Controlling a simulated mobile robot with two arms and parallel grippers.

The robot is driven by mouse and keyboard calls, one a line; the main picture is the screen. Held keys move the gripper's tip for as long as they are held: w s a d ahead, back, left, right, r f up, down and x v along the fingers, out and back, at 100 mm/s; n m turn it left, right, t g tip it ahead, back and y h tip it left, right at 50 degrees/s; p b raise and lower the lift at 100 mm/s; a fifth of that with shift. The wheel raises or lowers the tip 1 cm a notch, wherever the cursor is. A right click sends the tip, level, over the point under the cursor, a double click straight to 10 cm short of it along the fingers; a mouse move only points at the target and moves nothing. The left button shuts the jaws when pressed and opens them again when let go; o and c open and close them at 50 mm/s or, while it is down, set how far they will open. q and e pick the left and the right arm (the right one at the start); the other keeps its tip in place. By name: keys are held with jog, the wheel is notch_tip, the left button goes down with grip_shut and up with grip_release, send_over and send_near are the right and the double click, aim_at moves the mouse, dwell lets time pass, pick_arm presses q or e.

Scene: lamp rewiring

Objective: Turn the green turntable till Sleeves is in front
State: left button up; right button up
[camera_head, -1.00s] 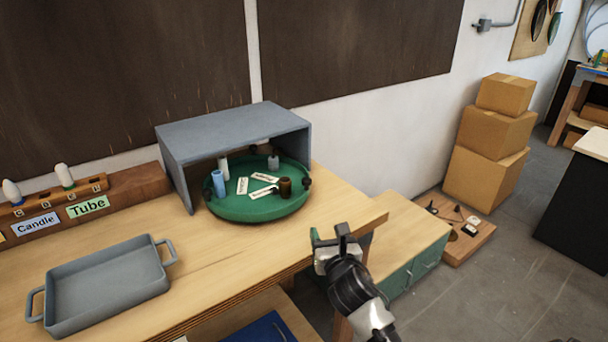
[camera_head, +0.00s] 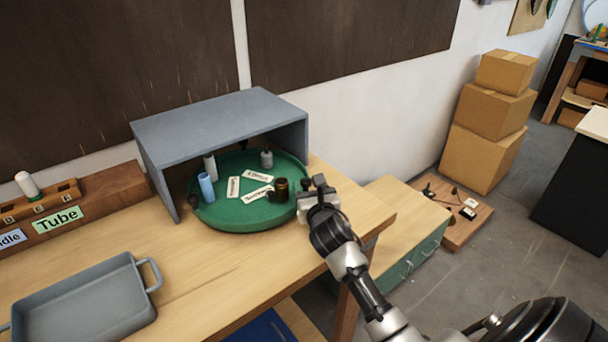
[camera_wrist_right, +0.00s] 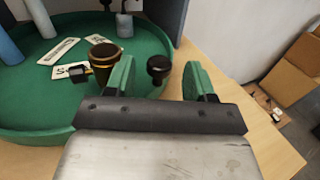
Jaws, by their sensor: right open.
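The green turntable (camera_head: 240,219) stands on the workbench, partly under a grey open-fronted cover (camera_head: 215,118). On it are a blue cylinder (camera_head: 206,186), a white cylinder (camera_head: 210,166), a grey piece (camera_head: 267,159), a dark brown-gold piece (camera_head: 282,189) and several white labels (camera_head: 257,195) too small to read surely. My right gripper (camera_head: 312,190) is at the turntable's right rim. In the right wrist view its green-padded fingers (camera_wrist_right: 160,78) are open, with a black knob (camera_wrist_right: 159,68) of the turntable between and just beyond them. My left gripper is out of view.
A grey tray (camera_head: 85,300) lies at the front left of the bench. A wooden rack with a Tube label (camera_head: 60,219) stands behind it. The cover's right wall is close to my right gripper. The bench front between tray and turntable is clear.

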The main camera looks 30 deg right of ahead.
jog(key=x, duration=0.4)
jog(key=shift+w+f, duration=0.1)
jog(key=shift+f, duration=0.05)
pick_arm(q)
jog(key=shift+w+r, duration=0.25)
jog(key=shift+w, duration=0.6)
pick_arm(e)
jog(key=shift+w+d, duration=0.15)
jog(key=shift+w, duration=0.25)
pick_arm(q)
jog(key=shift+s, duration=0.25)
pick_arm(e)
grip_shut()
